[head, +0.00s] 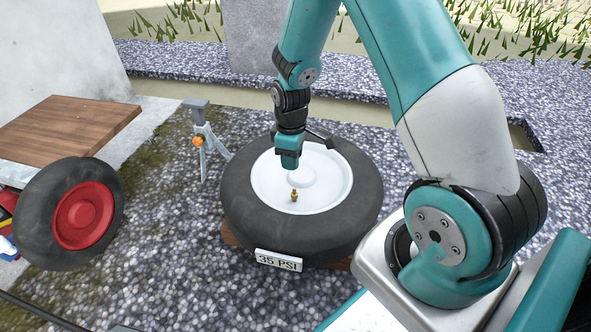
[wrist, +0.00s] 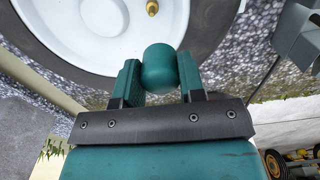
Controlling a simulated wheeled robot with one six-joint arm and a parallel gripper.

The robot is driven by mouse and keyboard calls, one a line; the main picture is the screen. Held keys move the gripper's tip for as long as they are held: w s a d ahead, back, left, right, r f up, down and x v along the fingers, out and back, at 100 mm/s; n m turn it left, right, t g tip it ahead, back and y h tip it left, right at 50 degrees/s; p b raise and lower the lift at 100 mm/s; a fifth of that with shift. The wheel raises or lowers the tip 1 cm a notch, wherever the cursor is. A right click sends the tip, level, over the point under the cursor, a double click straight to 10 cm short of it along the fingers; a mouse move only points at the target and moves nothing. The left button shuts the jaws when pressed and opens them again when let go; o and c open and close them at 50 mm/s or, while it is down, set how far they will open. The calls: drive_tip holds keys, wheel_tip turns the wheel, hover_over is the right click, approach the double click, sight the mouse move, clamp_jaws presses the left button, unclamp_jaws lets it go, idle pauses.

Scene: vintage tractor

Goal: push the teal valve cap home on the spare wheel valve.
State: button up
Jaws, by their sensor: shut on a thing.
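My gripper (wrist: 159,80) is shut on the teal valve cap (wrist: 159,66), which sits between the two teal fingers with its rounded end showing. In the head view my gripper (head: 289,162) hangs above the white rim of the spare wheel (head: 240,205). The cap cannot be told apart from the teal fingers there. The brass valve (head: 294,195) stands up from the near part of the rim, bare, just below and in front of my gripper in the picture. In the wrist view the valve (wrist: 152,8) shows at the top edge, apart from the cap.
A "35 PSI" sign (head: 278,261) leans at the wheel's near side. A grey stand with an orange knob (head: 198,141) is left of the wheel. A red-hubbed wheel (head: 84,217) and a wooden deck (head: 65,127) are farther left. The space above the rim is clear around my gripper.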

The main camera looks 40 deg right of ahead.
sight(294, 189)
drive_tip(key=f+n, duration=0.2)
drive_tip(key=d+f+n+b, duration=0.1)
drive_tip(key=f, duration=0.1)
drive_tip(key=shift+w+f, duration=0.1)
drive_tip(key=shift+w, duration=0.25)
drive_tip(key=shift+d+p, duration=0.1)
drive_tip(key=shift+p, duration=0.3)
drive_tip(key=shift+f+b, duration=1.4)
drive_tip(key=shift+f, duration=1.05)
drive_tip(key=shift+f+b, duration=0.65)
drive_tip(key=shift+f, duration=0.95)
drive_tip(key=o, duration=1)
drive_tip(key=shift+r, duration=0.1)
